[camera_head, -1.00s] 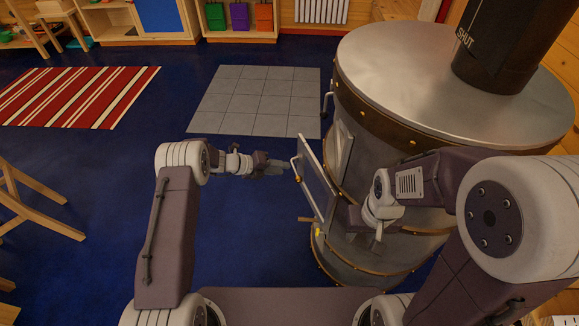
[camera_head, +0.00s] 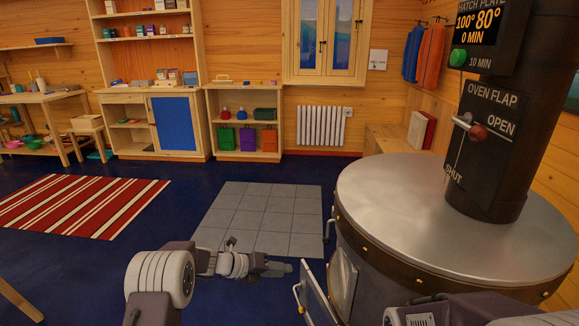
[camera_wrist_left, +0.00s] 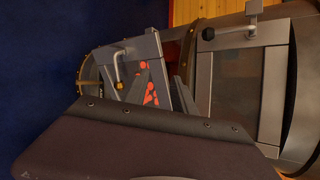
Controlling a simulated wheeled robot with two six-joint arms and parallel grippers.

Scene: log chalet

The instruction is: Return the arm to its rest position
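My left gripper (camera_head: 277,268) is in the head view, beyond the forearm, stretched out low over the blue floor in front of the metal stove (camera_head: 385,275). No held object shows in it, and its fingers are too small to tell open from shut. Its tip is a little left of a swung-out stove door (camera_head: 316,290); a gap shows between them. The left wrist view shows a door with a handle (camera_wrist_left: 121,68), orange-red glowing shapes beside it, and another hatch (camera_wrist_left: 240,95) further right. A dark plate covers the lower part of that view. My right gripper is out of view; only its arm shows at the lower right.
The stove's round top and dark flue (camera_head: 505,150) fill the right side. The flue carries an oven flap lever (camera_head: 478,132). Grey floor tiles (camera_head: 262,215) and a striped rug (camera_head: 75,205) lie left of the stove. Shelves (camera_head: 243,125) stand along the back wall.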

